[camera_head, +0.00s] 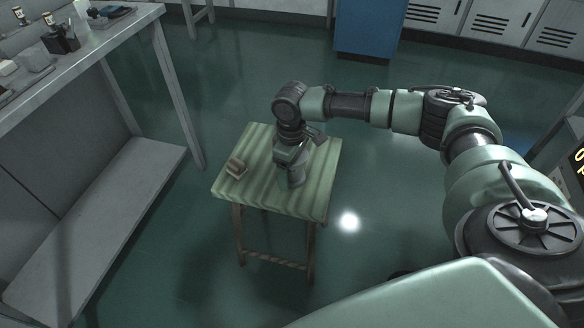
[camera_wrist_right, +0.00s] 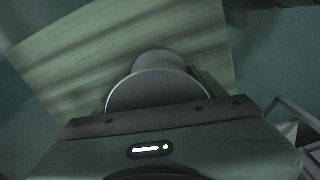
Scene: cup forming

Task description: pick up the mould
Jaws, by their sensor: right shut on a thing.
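The mould, a grey round-topped piece, shows just below my right gripper (camera_head: 291,163) in the head view (camera_head: 296,178). My right gripper points down over the small green striped table (camera_head: 318,190) and is shut on the mould. The fingertips are not clearly visible. I cannot tell whether the mould touches the tabletop. My left gripper is not in view.
A small brownish block (camera_head: 236,168) lies near the table's left edge. A grey workbench (camera_head: 95,50) with several items stands at the left. A blue cabinet (camera_head: 366,28) and pale lockers (camera_head: 490,22) stand at the back. The floor around the table is mostly clear.

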